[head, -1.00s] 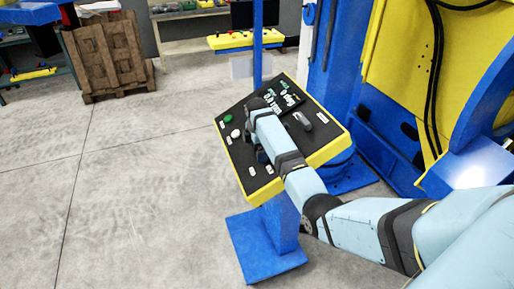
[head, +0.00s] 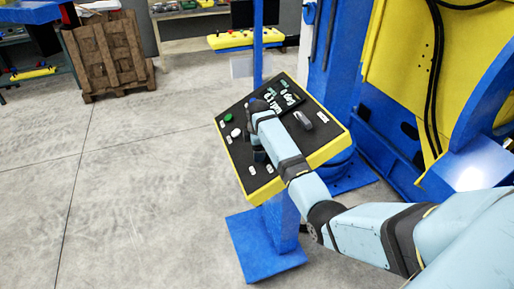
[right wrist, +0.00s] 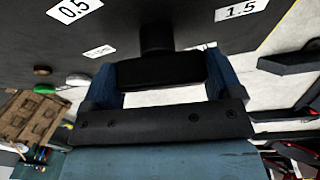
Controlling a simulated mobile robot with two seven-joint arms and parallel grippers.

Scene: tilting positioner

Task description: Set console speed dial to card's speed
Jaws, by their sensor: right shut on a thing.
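The console (head: 237,168) has a tilted black panel with a yellow rim on a blue pedestal. My right gripper (right wrist: 160,72) is shut on the black speed dial (right wrist: 157,36), with a blue finger on each side. White labels beside the dial read 0.5 (right wrist: 74,9) and 1.5 (right wrist: 241,9). In the head view my right arm covers the dial, and the gripper (head: 258,150) is partly hidden. The console display (head: 284,101) shows pale text, apparently a value in rpm and one in degrees. I cannot make out a card. My left gripper is not in view.
A green button (head: 227,117) and a white button (head: 236,133) sit left of my arm on the panel. A dark grey handle (head: 303,119) is on its right. The blue and yellow positioner (head: 400,60) stands close behind right. Floor at left is clear.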

